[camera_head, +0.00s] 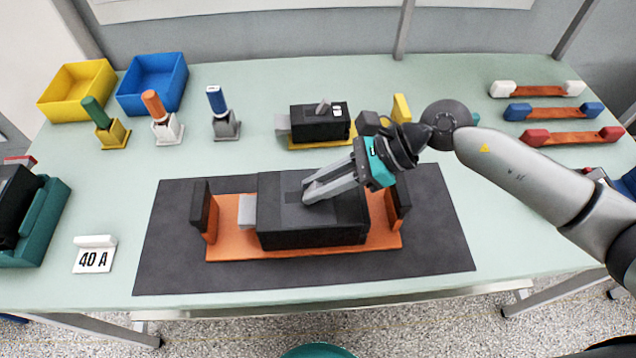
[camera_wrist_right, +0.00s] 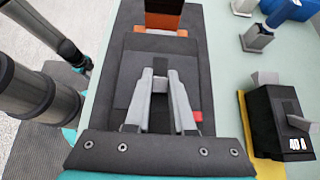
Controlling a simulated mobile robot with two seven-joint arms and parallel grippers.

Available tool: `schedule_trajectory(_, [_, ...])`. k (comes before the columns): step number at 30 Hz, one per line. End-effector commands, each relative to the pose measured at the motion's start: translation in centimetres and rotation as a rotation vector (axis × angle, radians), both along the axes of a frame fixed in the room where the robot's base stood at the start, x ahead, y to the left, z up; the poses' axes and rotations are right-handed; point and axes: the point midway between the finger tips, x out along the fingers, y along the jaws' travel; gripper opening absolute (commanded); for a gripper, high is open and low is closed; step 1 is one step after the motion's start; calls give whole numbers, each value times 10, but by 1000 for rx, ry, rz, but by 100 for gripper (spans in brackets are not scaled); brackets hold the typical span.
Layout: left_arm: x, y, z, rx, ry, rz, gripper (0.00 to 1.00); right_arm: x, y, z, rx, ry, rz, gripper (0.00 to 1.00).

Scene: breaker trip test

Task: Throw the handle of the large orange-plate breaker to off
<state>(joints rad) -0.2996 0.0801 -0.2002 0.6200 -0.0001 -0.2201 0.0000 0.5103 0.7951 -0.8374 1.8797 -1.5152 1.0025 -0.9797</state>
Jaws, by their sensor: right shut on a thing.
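The large breaker (camera_head: 310,222) has a dark body on an orange plate (camera_head: 335,250), with an upright dark block at each end of the plate and a grey block on its left end. It also shows in the right wrist view (camera_wrist_right: 126,92). My right gripper (camera_head: 309,192) reaches in from the right, fingers pointing down-left onto the breaker's top. In the right wrist view its fingers (camera_wrist_right: 161,76) are close together over the breaker's middle. They are shut on the handle, which they mostly hide. My left gripper is not in view.
A small black breaker (camera_head: 318,124) on a yellow plate stands behind. Several coloured-handled pieces, a yellow bin (camera_head: 75,97) and a blue bin (camera_head: 150,90) are at the back left. A "40 A" sign (camera_head: 94,262) stands front left. The dark mat (camera_head: 180,262) is clear around the orange plate.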

Motion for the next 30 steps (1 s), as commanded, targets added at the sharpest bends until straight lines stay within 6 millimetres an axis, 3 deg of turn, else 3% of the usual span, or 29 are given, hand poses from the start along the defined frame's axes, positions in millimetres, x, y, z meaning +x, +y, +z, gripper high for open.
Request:
schedule_trajectory(3, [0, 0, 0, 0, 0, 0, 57, 0, 0, 0, 1, 0, -1, 0])
schedule_trajectory(4, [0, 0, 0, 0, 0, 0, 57, 0, 0, 0, 1, 0, -1, 24])
schedule_trajectory(12, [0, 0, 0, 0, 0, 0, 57, 0, 0, 0, 0, 1, -1, 52])
schedule_trajectory(24, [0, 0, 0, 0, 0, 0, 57, 0, -1, 1, 0, 1, -1, 52])
schedule_trajectory(30, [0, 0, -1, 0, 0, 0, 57, 1, -20, 13, -3, -1, -3, 52])
